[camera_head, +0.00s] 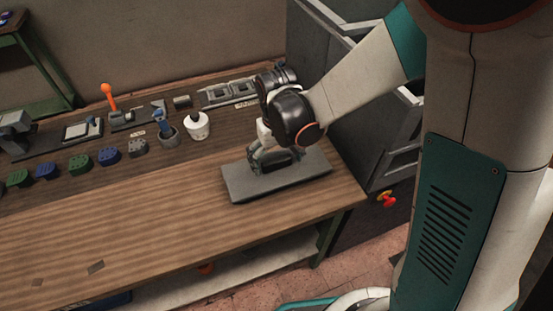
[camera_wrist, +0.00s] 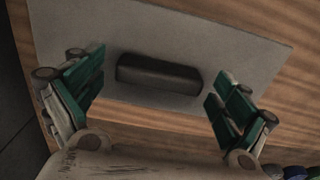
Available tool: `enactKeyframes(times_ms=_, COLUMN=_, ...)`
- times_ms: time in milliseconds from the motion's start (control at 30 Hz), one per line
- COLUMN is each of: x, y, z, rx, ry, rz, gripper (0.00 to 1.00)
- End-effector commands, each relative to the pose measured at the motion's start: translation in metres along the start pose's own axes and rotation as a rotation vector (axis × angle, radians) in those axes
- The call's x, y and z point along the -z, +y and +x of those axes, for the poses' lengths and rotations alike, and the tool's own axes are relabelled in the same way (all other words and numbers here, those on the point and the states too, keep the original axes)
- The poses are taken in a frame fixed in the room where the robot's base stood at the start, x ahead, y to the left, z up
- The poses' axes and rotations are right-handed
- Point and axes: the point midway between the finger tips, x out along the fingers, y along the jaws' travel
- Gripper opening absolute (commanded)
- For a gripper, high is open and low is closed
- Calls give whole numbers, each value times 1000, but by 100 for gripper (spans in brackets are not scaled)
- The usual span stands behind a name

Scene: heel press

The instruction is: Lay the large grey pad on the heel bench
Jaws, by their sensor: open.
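A dark grey, rounded bar-shaped block (camera_wrist: 158,74), which looks like the large grey pad, lies on a flat light grey plate (camera_wrist: 235,45). The plate, which may be the heel bench, also shows in the head view (camera_head: 248,189), at the right end of the wooden table. My gripper (camera_wrist: 155,88) is open above the plate, one finger beyond each end of the block, with gaps visible on both sides. In the head view my gripper (camera_head: 275,160) points down over the plate and hides most of the block.
A row of small pads, including a grey one (camera_head: 137,147) and a blue one (camera_head: 108,156), lies left on the wooden table (camera_head: 150,215). The table's front is mostly clear.

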Motion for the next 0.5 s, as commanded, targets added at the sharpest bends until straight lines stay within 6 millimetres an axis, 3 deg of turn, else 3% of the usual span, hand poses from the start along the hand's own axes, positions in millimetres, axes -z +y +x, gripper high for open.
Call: enactKeyframes(times_ms=500, x=-1, y=0, z=-99, rx=0, ry=0, rz=0, gripper=95)
